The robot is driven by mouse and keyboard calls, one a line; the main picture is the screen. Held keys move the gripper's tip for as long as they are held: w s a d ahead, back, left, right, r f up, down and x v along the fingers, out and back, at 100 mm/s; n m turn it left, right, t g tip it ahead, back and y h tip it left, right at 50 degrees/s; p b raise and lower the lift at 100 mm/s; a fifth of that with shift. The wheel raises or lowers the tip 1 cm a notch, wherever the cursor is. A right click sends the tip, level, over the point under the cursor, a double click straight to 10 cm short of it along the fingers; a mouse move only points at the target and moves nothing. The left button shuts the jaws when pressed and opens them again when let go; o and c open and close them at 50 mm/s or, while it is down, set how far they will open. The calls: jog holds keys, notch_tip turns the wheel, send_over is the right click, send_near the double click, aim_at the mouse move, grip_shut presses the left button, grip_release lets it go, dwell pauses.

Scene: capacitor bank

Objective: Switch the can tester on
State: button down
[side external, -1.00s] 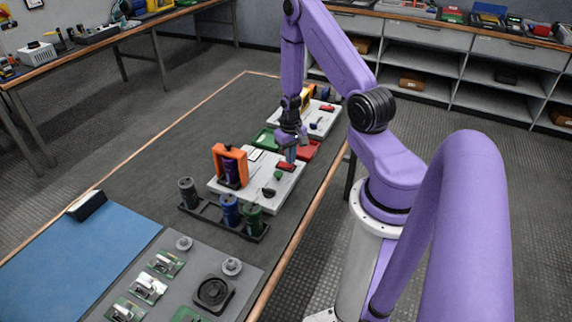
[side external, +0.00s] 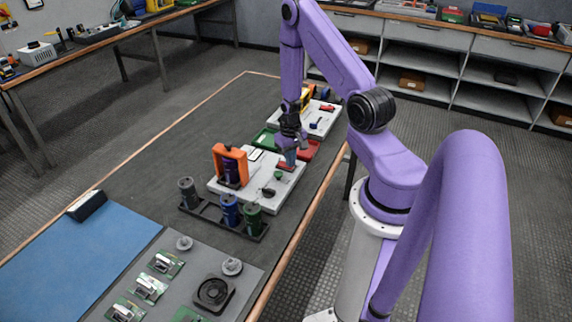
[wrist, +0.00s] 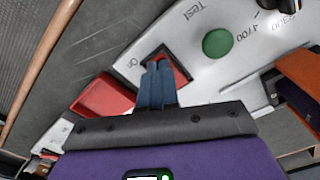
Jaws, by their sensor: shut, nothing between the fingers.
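The can tester (side external: 258,185) is a pale grey panel on the bench with an orange holder (side external: 219,161) around a dark can. Its red rocker switch (side external: 285,167) is at the far right end; in the wrist view the switch (wrist: 181,72) sits in a black frame beside small lettering. My gripper (side external: 290,160) is shut and empty, pointing down over this switch. In the wrist view its blue fingertips (wrist: 158,70) cover part of the switch; I cannot tell whether they press it. A green button (wrist: 217,42) marked Test and a black knob (side external: 268,191) are on the panel.
A rack (side external: 224,217) with several cans stands in front of the tester. A green bin (side external: 263,140) and a red bin (side external: 315,147) lie behind it, with another pale panel (side external: 322,122) beyond.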

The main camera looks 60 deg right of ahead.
jog(key=shift+f, duration=0.15)
jog(key=shift+r, duration=3.5)
